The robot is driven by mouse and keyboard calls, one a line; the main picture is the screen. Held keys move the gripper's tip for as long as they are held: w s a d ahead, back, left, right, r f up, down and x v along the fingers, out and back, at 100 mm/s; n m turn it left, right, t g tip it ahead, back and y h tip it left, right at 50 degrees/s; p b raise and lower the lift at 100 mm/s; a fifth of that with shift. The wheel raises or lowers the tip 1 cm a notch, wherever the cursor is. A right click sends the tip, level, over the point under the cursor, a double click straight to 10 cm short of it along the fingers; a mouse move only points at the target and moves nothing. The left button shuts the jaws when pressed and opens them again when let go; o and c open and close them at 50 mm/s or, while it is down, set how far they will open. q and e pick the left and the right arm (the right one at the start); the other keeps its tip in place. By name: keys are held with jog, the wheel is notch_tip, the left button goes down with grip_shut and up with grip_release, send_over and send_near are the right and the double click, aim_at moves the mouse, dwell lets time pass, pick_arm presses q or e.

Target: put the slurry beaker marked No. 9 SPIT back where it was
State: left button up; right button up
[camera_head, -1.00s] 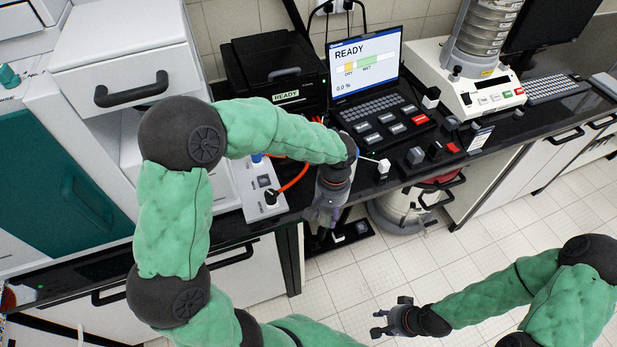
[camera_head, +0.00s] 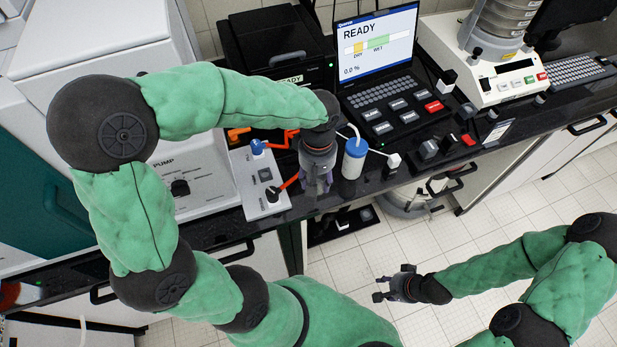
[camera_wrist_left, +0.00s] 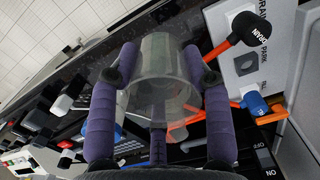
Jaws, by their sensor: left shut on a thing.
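My left gripper (camera_head: 316,184) points down at the front of the black bench, just right of a pale control box. In the left wrist view, its purple-padded fingers (camera_wrist_left: 160,92) are shut on a clear beaker (camera_wrist_left: 160,68), with one finger along each side. The beaker looks empty or nearly so, and no No. 9 SPIT marking can be read on it. In the head view the gripper and arm hide the beaker, so I cannot tell whether it touches the bench. My right gripper (camera_head: 393,287) is open and empty, low over the tiled floor.
The control box (camera_head: 262,190) has knobs and an orange hose. A blue-capped white bottle (camera_head: 354,160) stands close right of my left gripper. A laptop (camera_head: 378,60) reads READY. A sieve shaker (camera_head: 492,80) stands farther right. Small blocks line the bench's front edge.

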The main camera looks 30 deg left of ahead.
pick_arm(q)
jog(key=w+a+f, duration=0.1)
jog(key=f, duration=0.1)
jog(key=w+a+f+b, duration=0.1)
jog(key=a+f, duration=0.1)
jog(key=w+a+f, duration=0.1)
jog(key=w+f, duration=0.1)
jog(key=shift+a, duration=0.2)
jog(key=shift+w+a+f+b, duration=0.15)
jog(key=shift+f+b, duration=0.65)
jog(key=shift+f, duration=1)
jog(key=shift+f, duration=0.2)
jog(key=o, duration=1.1)
jog(key=shift+o, duration=0.2)
jog(key=shift+r, duration=0.1)
jog(key=shift+r, duration=0.25)
notch_tip(320, 180, up, 12)
jog(key=p, duration=0.3)
jog(key=shift+w+a+f, duration=0.15)
jog(key=shift+w, duration=0.05)
